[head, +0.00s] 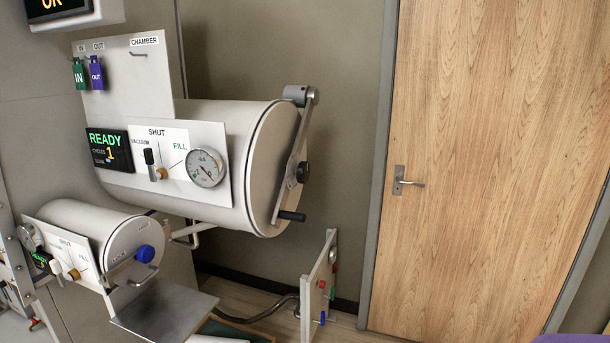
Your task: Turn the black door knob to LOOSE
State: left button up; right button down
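The black door knob (303,172) sits at the middle of the metal bar (295,160) across the round end door (275,165) of the large white chamber (220,130). It is seen nearly from the side, and no LOOSE marking or pointer on it can be read. The bar runs from a hinge block (296,95) at the top to a black handle grip (291,216) at the bottom. The round door looks shut against the chamber. Neither of my grippers is in view.
A smaller chamber (85,228) with a blue knob (146,253) is at lower left, above a grey metal shelf (165,310). A low upright panel (318,290) stands below the large chamber. A closed wooden door (490,150) is at right. Space before the black knob looks clear.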

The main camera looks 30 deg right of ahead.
aim_at(302, 172)
jog(key=l+z, duration=0.1)
jog(key=l, duration=0.55)
jog(key=l+z, duration=0.15)
jog(key=l, duration=0.5)
jog(key=i, duration=0.05)
